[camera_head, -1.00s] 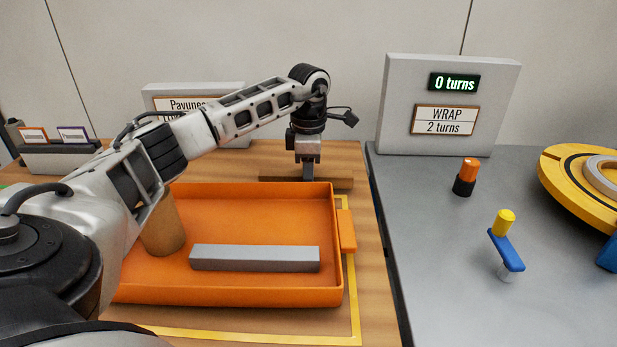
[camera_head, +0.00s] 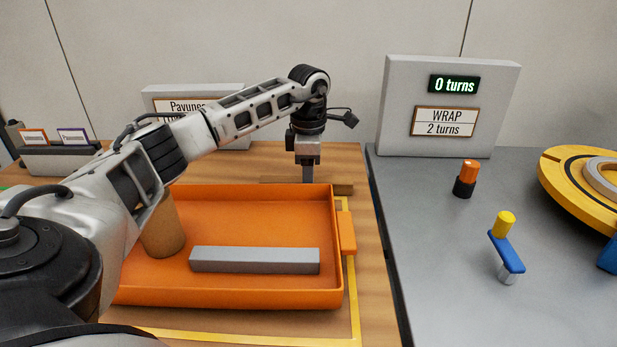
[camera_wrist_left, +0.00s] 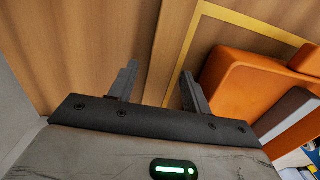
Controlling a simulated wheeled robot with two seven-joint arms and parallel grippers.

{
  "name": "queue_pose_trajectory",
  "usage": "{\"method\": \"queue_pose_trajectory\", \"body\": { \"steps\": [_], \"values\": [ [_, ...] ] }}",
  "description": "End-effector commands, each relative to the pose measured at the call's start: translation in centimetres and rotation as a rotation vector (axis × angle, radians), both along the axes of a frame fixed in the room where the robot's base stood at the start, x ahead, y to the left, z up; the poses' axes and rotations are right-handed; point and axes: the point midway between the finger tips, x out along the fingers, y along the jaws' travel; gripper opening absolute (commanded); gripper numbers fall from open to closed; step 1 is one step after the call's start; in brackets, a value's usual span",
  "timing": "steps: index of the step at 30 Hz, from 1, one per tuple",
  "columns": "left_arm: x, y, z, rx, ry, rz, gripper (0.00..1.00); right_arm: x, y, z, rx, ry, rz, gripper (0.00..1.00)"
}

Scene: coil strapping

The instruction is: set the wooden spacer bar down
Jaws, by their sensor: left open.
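The wooden spacer bar (camera_head: 342,188) lies behind the orange tray's far wall, running left to right on the wooden table. The tray's rim hides part of its near side. My left gripper (camera_head: 308,174) points straight down over the middle of the bar. In the left wrist view its two fingers (camera_wrist_left: 158,88) are apart, with brown wood between and beyond them. Nothing shows clamped between the fingers. My right gripper is in neither view.
The orange tray (camera_head: 339,270) holds a grey bar (camera_head: 255,260) and a brown cylinder (camera_head: 163,230). Yellow tape (camera_head: 354,300) borders the tray. To the right, a grey table carries an orange-topped knob (camera_head: 467,178), a blue crank (camera_head: 507,250) and a yellow turntable (camera_head: 565,190). The counter reads 0 turns.

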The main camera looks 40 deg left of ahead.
Motion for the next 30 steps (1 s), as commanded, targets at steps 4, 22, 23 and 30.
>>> {"method": "queue_pose_trajectory", "body": {
  "steps": [4,22,23,30],
  "values": [
    [0.1,0.0,3.5,0.000,-0.006,0.000,0.49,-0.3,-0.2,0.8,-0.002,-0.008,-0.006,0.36],
    [0.0,0.0,10.9,0.000,0.000,-0.001,0.49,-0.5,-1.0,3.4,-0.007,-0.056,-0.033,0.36],
    [0.0,0.0,10.9,0.000,0.000,-0.001,0.49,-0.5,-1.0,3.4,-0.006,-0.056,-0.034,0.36],
    [0.0,0.0,10.8,0.000,0.000,-0.001,0.49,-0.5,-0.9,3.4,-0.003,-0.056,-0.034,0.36]
  ]
}}
